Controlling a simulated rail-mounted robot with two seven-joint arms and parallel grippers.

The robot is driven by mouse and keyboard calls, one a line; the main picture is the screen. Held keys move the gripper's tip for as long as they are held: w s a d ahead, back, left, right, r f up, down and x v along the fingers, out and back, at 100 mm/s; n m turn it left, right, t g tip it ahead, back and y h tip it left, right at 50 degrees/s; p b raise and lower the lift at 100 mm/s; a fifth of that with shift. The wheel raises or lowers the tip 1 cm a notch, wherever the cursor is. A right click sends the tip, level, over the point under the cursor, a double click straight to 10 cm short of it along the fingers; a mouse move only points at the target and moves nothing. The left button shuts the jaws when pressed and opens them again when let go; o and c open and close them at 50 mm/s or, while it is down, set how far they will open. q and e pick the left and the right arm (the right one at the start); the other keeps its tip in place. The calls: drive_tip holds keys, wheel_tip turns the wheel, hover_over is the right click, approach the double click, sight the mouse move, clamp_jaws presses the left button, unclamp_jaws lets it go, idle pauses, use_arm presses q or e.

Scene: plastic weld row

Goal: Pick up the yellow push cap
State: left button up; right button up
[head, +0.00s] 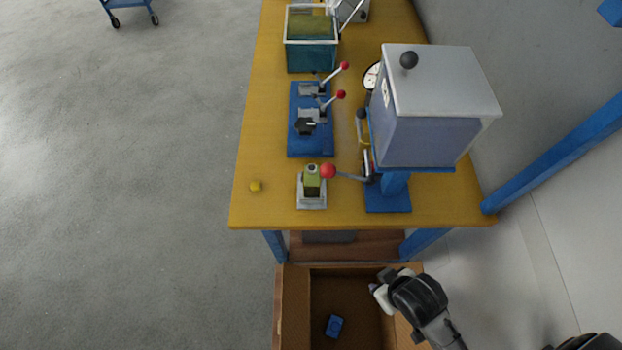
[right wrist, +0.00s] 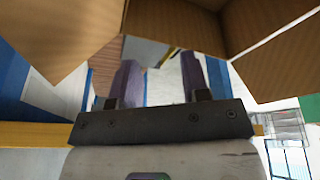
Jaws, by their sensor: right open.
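The yellow push cap (head: 256,186) is a small yellow piece lying near the left front corner of the yellow bench top (head: 270,130). It is close in colour to the bench. My right gripper (head: 378,290) is low at the right, over the right side of an open cardboard box in front of the bench, well away from the cap. In the right wrist view its two purple fingers (right wrist: 158,80) stand apart with nothing seen between them. The cap does not show in the right wrist view. My left gripper is not in view.
The cardboard box (head: 292,310) holds a blue part (head: 334,326). On the bench stand a green-topped part in a grey holder (head: 312,198), a press with a red-knobbed lever (head: 388,198), a blue clamp fixture (head: 298,142) and a teal bin (head: 311,58). Bench around the cap is clear.

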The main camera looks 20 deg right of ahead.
drive_tip(key=shift+o, duration=0.2)
drive_tip(key=shift+o, duration=1.3)
drive_tip(key=shift+a, duration=0.15)
